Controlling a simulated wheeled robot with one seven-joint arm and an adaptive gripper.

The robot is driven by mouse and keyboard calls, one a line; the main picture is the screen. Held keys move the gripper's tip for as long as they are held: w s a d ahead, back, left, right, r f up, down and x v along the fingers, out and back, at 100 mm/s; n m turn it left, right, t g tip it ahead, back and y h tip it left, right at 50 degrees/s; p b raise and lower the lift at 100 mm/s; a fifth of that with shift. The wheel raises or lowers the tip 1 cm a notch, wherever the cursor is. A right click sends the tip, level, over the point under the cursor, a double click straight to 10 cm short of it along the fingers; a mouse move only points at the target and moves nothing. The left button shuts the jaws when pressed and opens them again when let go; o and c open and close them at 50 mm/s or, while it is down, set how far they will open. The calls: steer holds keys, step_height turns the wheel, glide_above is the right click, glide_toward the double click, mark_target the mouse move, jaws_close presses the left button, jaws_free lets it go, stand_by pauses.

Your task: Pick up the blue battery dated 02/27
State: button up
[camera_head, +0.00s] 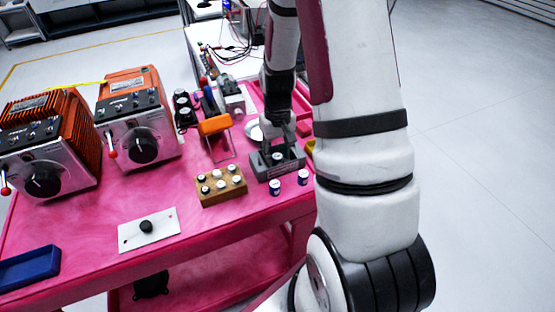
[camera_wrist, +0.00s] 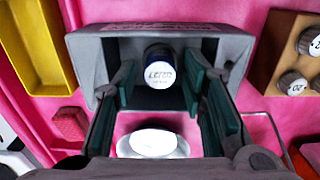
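A battery (camera_wrist: 159,74) with a white, dated top and a dark blue side stands upright in a grey holder (camera_wrist: 97,53). Its date is upside down in the wrist view and seems to read 02/27. The holder (camera_head: 263,172) also shows in the head view, with the battery's pale top (camera_head: 277,157) in it. My gripper (camera_wrist: 160,88) is open, its green-padded fingers on either side of the battery with gaps between. In the head view my gripper (camera_head: 284,138) is just above the holder. Two more blue batteries (camera_head: 275,187) (camera_head: 303,177) stand in front of the holder.
A wooden block (camera_head: 222,197) with several batteries is left of the holder. An orange-topped stand (camera_head: 215,125) is behind it. A yellow bin (camera_wrist: 38,50) lies beside the holder in the wrist view.

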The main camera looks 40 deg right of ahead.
mark_target(278, 156)
steer(key=c, duration=0.8)
steer(key=shift+r, duration=0.1)
steer(key=shift+r+p, duration=1.25)
steer(key=shift+r, duration=0.9)
